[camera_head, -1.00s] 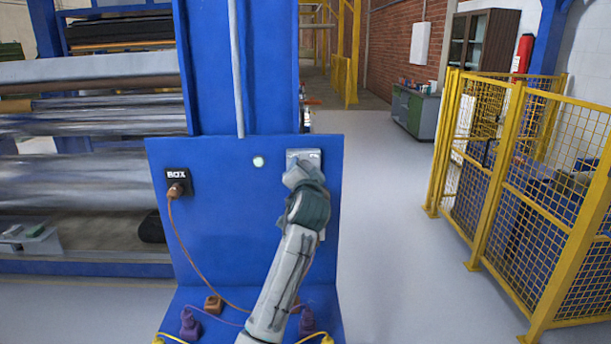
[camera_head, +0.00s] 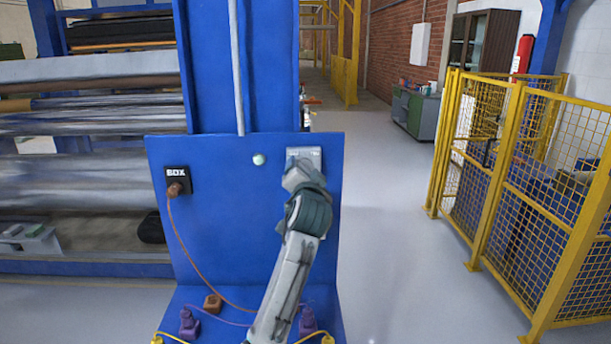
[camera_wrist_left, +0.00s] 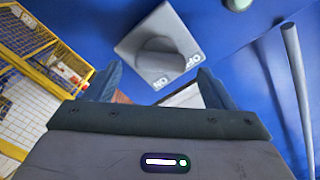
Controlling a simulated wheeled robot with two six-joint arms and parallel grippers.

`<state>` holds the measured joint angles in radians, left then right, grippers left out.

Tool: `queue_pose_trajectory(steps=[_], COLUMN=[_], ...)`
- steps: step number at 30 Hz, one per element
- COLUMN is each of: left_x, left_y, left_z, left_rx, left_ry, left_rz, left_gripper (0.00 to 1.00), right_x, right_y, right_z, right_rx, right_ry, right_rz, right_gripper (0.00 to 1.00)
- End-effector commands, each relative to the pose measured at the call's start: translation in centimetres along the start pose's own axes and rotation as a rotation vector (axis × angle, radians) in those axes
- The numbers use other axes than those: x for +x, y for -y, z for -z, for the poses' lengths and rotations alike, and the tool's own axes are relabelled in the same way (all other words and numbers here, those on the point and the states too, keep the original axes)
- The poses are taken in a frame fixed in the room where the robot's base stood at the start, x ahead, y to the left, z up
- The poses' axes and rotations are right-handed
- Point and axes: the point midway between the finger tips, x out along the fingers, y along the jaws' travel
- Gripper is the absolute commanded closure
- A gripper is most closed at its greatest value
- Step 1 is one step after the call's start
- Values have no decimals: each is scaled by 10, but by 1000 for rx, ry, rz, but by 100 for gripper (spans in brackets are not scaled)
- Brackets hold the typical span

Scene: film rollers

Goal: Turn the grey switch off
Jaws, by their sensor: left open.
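The grey switch (camera_head: 304,152) is a square plate on the blue panel, mostly hidden behind my left gripper (camera_head: 302,172) in the head view. In the left wrist view the switch plate (camera_wrist_left: 128,46) shows a raised grey knob (camera_wrist_left: 160,62) and ON and OFF lettering, seen upside down. My left gripper (camera_wrist_left: 160,72) is open, with one finger on each side of the knob in the picture. The fingers look short of the knob, with no clear contact. I cannot tell for sure which label the knob points to. My right gripper is not in view.
The blue panel (camera_head: 230,220) carries a round pale button (camera_head: 259,159) and a BOX socket (camera_head: 178,182) with an orange cable. Purple plugs (camera_head: 189,324) lie on its base. A grey pipe (camera_head: 238,70) runs above. Yellow fencing (camera_head: 500,190) stands right, beyond clear floor.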

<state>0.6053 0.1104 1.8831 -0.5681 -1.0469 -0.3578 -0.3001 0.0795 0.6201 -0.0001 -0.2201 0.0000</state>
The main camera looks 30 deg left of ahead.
Motion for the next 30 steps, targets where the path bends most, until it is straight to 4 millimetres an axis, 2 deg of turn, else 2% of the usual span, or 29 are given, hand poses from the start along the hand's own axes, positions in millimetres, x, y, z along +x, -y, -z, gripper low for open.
queue_pose_trajectory(steps=[1, 6, 12, 17, 30], left_x=[-11, -46, -74, -81, -81], left_y=[-4, -4, -3, -2, -1], left_z=[-2, -2, -2, -2, -1], left_rx=[-5, -6, -3, -1, 0], left_ry=[-3, -3, 0, 2, 1], left_rz=[-1, -1, -3, -1, -1], left_gripper=[24, 24, 24, 24, 24], right_x=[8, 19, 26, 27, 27], right_y=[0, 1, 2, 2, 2], right_z=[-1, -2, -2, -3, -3], right_rx=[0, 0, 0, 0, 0], right_ry=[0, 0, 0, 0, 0], right_rz=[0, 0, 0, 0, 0], right_gripper=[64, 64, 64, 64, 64])
